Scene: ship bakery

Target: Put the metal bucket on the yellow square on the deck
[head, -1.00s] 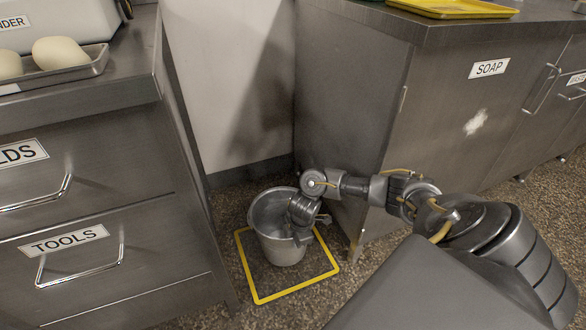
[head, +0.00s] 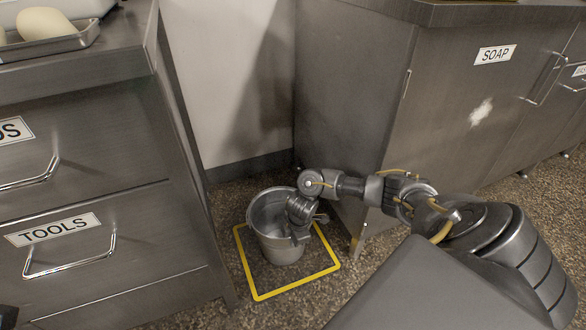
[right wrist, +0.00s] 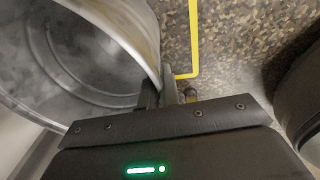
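The metal bucket (head: 280,248) stands upright in the head view, inside the outline of the yellow square (head: 297,286) on the deck. I cannot tell for sure whether its base touches the deck. My right gripper (head: 297,238) is at the bucket's right rim. In the right wrist view the fingers (right wrist: 160,94) are close together on the rim of the bucket (right wrist: 75,55), one on each side of its wall. A corner of the yellow square (right wrist: 193,68) shows just beyond the fingers. My left gripper is not in view.
A drawer cabinet labelled TOOLS (head: 110,215) stands close on the left, with a tray (head: 70,45) on top. A steel cabinet labelled SOAP (head: 445,120) stands on the right. A white wall (head: 220,80) is behind. Speckled deck is bare in front of the square.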

